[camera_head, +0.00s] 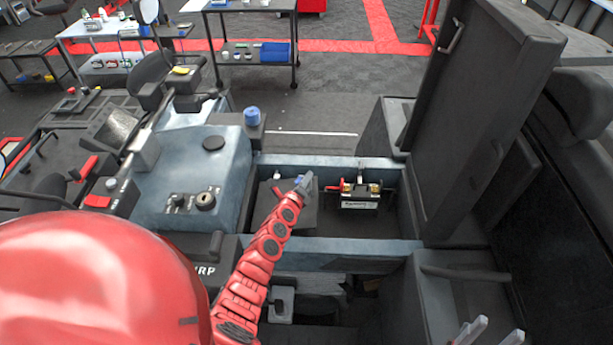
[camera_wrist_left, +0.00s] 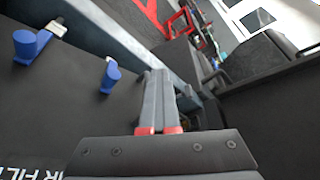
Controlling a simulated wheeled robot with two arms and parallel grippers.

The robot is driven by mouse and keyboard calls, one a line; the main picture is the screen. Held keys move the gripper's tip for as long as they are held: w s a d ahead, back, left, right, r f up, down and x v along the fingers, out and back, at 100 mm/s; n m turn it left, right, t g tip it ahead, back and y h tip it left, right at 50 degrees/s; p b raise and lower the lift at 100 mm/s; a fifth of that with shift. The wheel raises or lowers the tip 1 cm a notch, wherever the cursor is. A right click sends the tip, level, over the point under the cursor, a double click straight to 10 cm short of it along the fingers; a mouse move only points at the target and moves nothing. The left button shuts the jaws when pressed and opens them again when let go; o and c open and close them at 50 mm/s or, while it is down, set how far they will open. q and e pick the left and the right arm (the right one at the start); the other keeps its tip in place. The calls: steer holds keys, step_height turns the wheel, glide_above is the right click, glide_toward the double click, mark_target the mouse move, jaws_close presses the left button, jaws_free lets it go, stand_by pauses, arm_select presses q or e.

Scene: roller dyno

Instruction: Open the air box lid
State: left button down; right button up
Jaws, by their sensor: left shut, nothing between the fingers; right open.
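The air box (camera_head: 308,215) is a dark box in the left half of the blue-walled bay. Its flat dark lid shows in the left wrist view (camera_wrist_left: 60,105), partly lettered and lying flat, with two blue-handled latches, one nearer (camera_wrist_left: 110,76) and one farther (camera_wrist_left: 30,44). My left gripper (camera_head: 305,182) is shut and empty at the far right part of the air box. Its fingers (camera_wrist_left: 158,75) point along the lid's side; I cannot tell whether they touch it. My arm hides part of the lid. My right gripper (camera_head: 490,334) is open at the lower right, away from the box.
A battery (camera_head: 360,204) with a red terminal cover stands right of the air box. A large dark panel (camera_head: 475,120) stands raised right of the bay. A blue-grey console (camera_head: 190,165) with knobs lies to the left. Tables (camera_head: 250,5) stand behind.

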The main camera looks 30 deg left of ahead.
stand_by(0.8)
arm_select(q)
steer(key=c, duration=1.2)
jaws_free()
steer(key=shift+s, duration=0.1)
steer(key=shift+s+d+r+p, duration=0.1)
steer(key=shift+s+r+p, duration=0.1)
steer(key=shift+p, duration=0.15)
steer(key=p+v, duration=0.8)
steer(key=v, duration=0.9)
steer(key=shift+w+r, duration=0.1)
